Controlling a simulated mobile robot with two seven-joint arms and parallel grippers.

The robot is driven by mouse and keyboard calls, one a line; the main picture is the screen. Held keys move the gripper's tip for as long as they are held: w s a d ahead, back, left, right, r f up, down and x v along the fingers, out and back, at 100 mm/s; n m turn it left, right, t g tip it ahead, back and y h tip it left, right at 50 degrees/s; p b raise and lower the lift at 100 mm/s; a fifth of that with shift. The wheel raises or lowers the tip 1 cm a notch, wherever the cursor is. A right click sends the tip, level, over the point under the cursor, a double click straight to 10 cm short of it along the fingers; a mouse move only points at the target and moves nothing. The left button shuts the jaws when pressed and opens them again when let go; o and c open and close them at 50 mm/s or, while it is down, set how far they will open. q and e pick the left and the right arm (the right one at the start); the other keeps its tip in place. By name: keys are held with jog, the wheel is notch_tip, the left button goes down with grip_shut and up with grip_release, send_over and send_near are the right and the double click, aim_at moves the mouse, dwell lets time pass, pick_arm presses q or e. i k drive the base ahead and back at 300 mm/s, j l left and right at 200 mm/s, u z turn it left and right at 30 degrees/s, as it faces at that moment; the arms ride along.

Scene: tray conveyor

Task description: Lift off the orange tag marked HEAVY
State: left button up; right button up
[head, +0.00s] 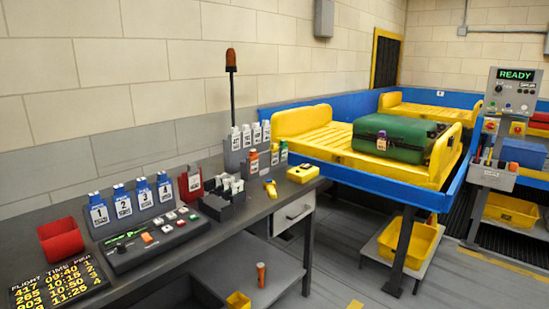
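A small orange item (254,160) stands among white-and-dark items at the tag rack on the desk; it may be the orange tag, but its marking is too small to read. A red tag-like piece (190,183) with a pale label stands nearer, beside blue tags numbered 1 to 4 (124,202). A green suitcase (396,137) lies flat in a yellow tray (315,146) on the blue conveyor. Neither of my grippers is in view.
The dark desk holds a red bin (61,241), a button console (143,240), a yellow scanner (270,188) and a yellow box (303,174). A control post with a READY display (515,76) stands at right. Open floor lies between desk and conveyor.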

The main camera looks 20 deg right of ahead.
aim_at(255, 159)
jog(key=i+l, duration=0.35)
jog(key=l, duration=0.15)
jog(key=i+l, duration=0.3)
jog(key=l, duration=0.2)
jog(key=i+l, duration=0.35)
jog(key=l, duration=0.2)
jog(key=i+l, duration=0.35)
jog(key=l, duration=0.15)
